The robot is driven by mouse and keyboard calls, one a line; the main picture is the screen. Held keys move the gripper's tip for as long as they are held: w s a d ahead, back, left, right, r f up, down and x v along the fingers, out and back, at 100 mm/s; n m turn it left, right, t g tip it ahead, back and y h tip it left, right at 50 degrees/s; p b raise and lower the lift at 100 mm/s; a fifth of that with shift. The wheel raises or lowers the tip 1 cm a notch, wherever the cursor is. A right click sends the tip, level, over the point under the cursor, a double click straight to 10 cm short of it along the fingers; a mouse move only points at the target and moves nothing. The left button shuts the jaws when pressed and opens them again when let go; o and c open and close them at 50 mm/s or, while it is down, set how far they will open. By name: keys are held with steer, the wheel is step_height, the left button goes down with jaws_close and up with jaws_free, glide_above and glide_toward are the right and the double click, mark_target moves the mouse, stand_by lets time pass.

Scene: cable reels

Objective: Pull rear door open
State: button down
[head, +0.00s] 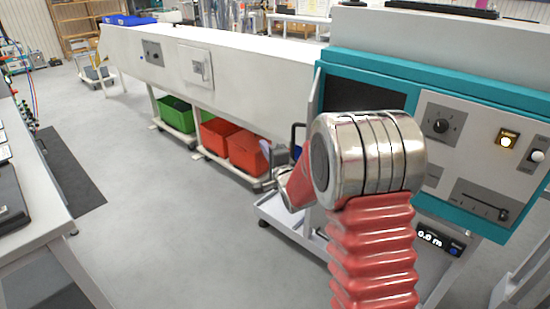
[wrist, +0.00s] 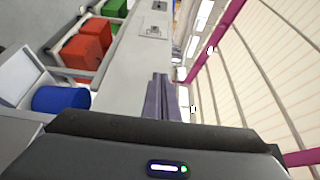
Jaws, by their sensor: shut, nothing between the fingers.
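The long white machine housing (head: 235,68) runs from the right toward the back left in the head view. Two small panels are on its side: a pale one with a latch-like handle (head: 196,66), and a grey one (head: 152,53) farther back. Both look closed; I cannot tell which is the rear door. In the wrist view a panel with a handle (wrist: 152,32) lies ahead of my gripper (wrist: 160,78), well apart from it. My gripper's fingers are shut and empty. In the head view my arm hides the gripper.
A green crate (head: 176,114) and red crates (head: 247,145) sit on low carts under the housing. A teal-framed control panel (head: 475,150) stands at right, close to my arm. A workbench (head: 28,200) is at left. The grey floor between is clear, with a dark mat (head: 68,175).

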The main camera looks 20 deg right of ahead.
steer(key=s+d, duration=0.1)
steer(key=s, duration=1.2)
steer(key=shift+s, duration=0.15)
steer(key=shift+d, duration=0.1)
